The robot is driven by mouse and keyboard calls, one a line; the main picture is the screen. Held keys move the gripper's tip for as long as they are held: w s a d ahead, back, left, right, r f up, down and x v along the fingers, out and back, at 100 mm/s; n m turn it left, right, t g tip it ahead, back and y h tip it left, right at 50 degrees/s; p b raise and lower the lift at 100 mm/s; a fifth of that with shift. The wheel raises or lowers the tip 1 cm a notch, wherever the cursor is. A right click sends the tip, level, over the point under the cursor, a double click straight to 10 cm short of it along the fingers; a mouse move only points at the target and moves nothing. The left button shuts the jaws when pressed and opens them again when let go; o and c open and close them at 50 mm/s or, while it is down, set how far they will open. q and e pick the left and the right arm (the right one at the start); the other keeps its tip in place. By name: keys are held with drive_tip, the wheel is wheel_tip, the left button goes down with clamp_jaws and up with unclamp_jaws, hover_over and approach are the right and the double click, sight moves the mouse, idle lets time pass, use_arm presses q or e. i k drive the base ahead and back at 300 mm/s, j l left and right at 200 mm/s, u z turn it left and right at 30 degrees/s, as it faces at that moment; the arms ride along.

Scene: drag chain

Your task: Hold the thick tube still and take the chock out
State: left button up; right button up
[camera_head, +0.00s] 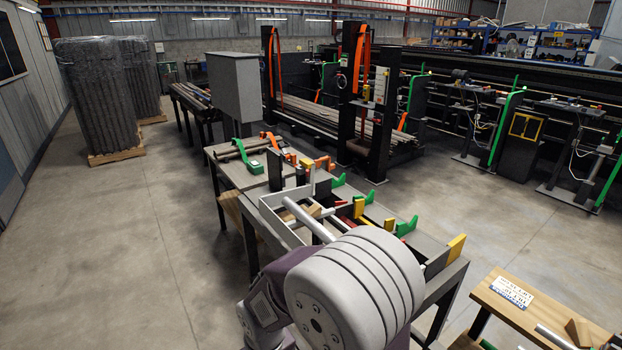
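A pale, thick-looking tube (309,221) lies slanted across a light grey frame on the long workbench, its near end hidden behind my arm. A small brown wooden piece (313,211) shows beside it; I cannot tell whether it is a chock or touches the tube. Another pale tube (554,337) lies on the wooden table at the bottom right, cut by the frame edge. A wedge-shaped wooden block (578,332) is close to its right. I cannot tell which tube is the task's one. My large rounded arm joint fills the bottom middle. Neither gripper can be seen.
The workbench (234,174) carries green brackets (406,227), yellow plates (456,248) and several tubes at its far end. The wooden table (492,297) holds a printed card (512,291). Black machine frames stand behind. The concrete floor at left is clear, with wrapped pallets (93,95) beyond.

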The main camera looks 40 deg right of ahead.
sight(315, 210)
drive_tip(key=i+z, duration=0.45)
drive_tip(key=i+j+z, duration=0.15)
drive_tip(key=z, duration=0.3)
drive_tip(key=i+j+z, duration=0.3)
drive_tip(key=z, duration=0.2)
drive_tip(key=i+j+z, duration=0.25)
drive_tip(key=j+z, duration=0.2)
drive_tip(key=i+j+z, duration=0.2)
drive_tip(key=j+z, duration=0.25)
drive_tip(key=l, duration=0.1)
